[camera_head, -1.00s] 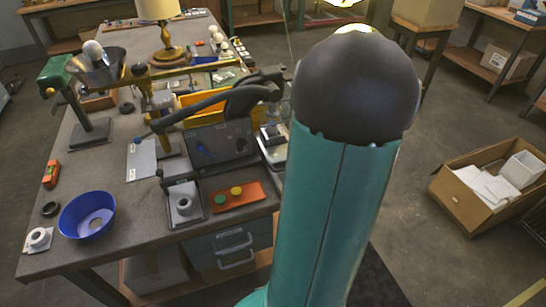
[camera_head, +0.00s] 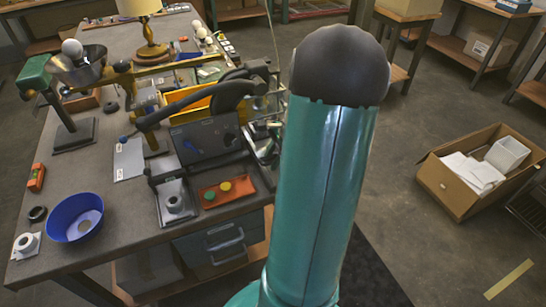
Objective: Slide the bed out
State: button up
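A dark bench machine with a long curved black lever (camera_head: 190,105) stands near the right side of the workbench. A dark upright panel (camera_head: 207,140) sits under the lever. In front of the panel is a small grey tray-like plate (camera_head: 163,215) with a pale ring-shaped part (camera_head: 175,203) on it; it looks like the machine's bed, but I cannot tell for sure. My teal arm with its dark rounded joint fills the middle of the view, right of the machine. My gripper cannot be made out.
An orange tray (camera_head: 236,198) with a green and a yellow disc lies right of the plate. A blue bowl (camera_head: 70,232) stands at the bench's front left. A yellow bin (camera_head: 190,98) is behind the lever. An open cardboard box (camera_head: 445,190) is on the floor at right.

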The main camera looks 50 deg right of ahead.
grip_shut()
jog(key=shift+s+a, duration=0.1)
